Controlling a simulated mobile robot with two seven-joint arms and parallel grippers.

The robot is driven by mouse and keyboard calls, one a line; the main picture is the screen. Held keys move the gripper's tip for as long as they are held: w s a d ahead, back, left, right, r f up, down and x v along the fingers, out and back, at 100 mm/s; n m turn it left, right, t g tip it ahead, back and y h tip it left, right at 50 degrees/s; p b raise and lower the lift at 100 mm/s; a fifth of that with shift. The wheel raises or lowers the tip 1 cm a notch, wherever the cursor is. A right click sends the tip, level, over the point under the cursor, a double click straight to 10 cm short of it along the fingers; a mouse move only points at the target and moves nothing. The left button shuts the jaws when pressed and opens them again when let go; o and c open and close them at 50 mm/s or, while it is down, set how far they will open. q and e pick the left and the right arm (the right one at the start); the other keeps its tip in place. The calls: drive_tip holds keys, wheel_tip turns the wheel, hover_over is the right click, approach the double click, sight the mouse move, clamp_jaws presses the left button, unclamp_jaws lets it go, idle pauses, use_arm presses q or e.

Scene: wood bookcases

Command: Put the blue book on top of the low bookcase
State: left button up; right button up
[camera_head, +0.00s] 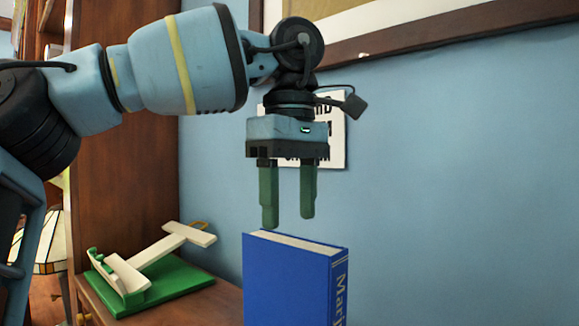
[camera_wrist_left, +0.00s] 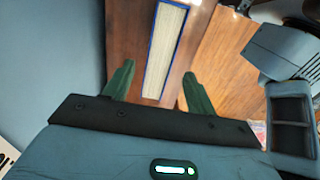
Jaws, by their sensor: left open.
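In the left wrist view the fingers (camera_wrist_left: 153,95) are on either side of the book's top edge in the picture, and I see no contact. My right gripper is not in view.
A green-and-white wooden object (camera_head: 150,270) sits on the wooden top to the left of the book. A tall wood bookcase (camera_head: 125,190) rises behind it, with a stained-glass lamp (camera_head: 48,250) at far left. The blue wall (camera_head: 460,190) carries a framed picture (camera_head: 400,40).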

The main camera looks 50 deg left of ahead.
use_arm(q)
wheel_tip(320, 180, up, 5)
drive_tip(key=shift+f+p, duration=0.1)
drive_tip(key=shift+p, duration=0.3)
drive_tip(key=shift+f, duration=0.1)
idle(0.3)
